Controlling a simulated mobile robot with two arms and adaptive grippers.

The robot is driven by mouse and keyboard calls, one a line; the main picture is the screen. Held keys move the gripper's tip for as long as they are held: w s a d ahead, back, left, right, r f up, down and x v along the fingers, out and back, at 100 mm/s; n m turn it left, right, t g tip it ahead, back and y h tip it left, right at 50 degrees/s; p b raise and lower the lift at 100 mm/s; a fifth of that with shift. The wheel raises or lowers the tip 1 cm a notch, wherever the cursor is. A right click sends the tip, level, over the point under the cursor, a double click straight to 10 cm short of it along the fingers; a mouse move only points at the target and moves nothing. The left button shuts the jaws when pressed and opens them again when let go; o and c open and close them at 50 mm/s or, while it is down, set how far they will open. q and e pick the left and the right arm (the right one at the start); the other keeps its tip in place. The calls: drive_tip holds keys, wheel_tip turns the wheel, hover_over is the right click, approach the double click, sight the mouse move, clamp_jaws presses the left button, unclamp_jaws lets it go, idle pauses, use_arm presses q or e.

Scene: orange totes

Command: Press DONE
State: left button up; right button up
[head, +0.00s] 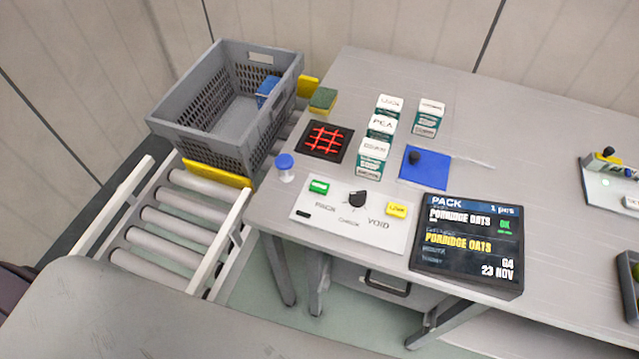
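A white control panel (352,216) lies on the grey table, near its front left edge. It carries a green button (318,187), a black dial (357,199) and a yellow button (396,209). PACK and VOID seem to be printed on the panel. The small lettering on both buttons is too blurred to read, so I cannot tell which one says DONE. A dark screen (467,243) right of the panel shows PACK, 1 pcs, PORRIDGE OATS with a green OK, and 23 NOV. Neither of my grippers is in view.
A grey crate (180,122) with a blue item (267,91) inside stands on a roller conveyor (176,217). Several green-and-white boxes (373,160), a red-grid mat (326,141), a blue pad (424,171) and a blue-capped bottle (284,167) are behind the panel. The space above the panel is clear.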

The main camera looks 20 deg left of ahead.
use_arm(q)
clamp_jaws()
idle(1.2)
